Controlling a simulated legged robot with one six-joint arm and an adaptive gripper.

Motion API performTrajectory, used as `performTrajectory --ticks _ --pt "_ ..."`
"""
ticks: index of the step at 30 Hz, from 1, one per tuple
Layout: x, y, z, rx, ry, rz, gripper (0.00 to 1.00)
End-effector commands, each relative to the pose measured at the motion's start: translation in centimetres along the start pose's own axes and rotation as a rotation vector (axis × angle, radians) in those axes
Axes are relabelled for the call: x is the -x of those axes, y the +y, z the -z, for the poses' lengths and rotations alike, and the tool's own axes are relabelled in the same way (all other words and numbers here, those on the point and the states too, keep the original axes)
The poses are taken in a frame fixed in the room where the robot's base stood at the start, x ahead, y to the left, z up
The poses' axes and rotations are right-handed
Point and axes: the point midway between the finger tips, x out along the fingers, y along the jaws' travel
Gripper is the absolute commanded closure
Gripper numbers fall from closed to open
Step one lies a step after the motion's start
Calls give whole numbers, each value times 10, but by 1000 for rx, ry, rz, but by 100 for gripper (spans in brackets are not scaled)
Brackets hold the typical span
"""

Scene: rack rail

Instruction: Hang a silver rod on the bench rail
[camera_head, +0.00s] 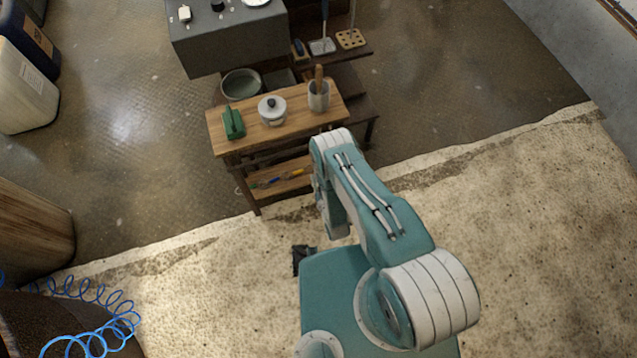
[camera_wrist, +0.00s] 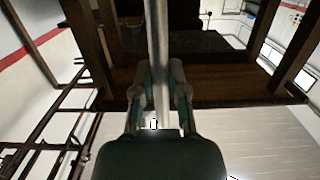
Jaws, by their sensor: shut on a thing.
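My gripper (camera_wrist: 159,78) is shut on a silver rod (camera_wrist: 157,35) in the wrist view. The rod runs upward in that picture from between the two fingers. Behind it is a brown wooden board (camera_wrist: 225,86) with dark uprights; I cannot tell whether the rod touches it. In the head view the wooden bench (camera_head: 240,142) stands beyond my teal arm, which hides my gripper and the rod. The bench rail cannot be made out clearly.
On the bench top are a green block-like object (camera_head: 233,123), a white lidded pot (camera_head: 272,110) and a cup (camera_head: 318,97) with a wooden handle in it. A lower shelf (camera_head: 282,184) holds small coloured things. A grey cabinet (camera_head: 230,45) stands behind.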

Motion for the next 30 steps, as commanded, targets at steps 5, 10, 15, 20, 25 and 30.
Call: performTrajectory --ticks 5,10,15,20,25,30 --pt "-11 0 2 0 2 0 100" --pt "-21 0 3 0 3 0 100" --pt "-31 0 5 0 3 0 100" --pt "-41 0 6 0 3 0 100" --pt "-51 1 7 0 2 0 100" --pt "-58 1 2 0 0 0 100"
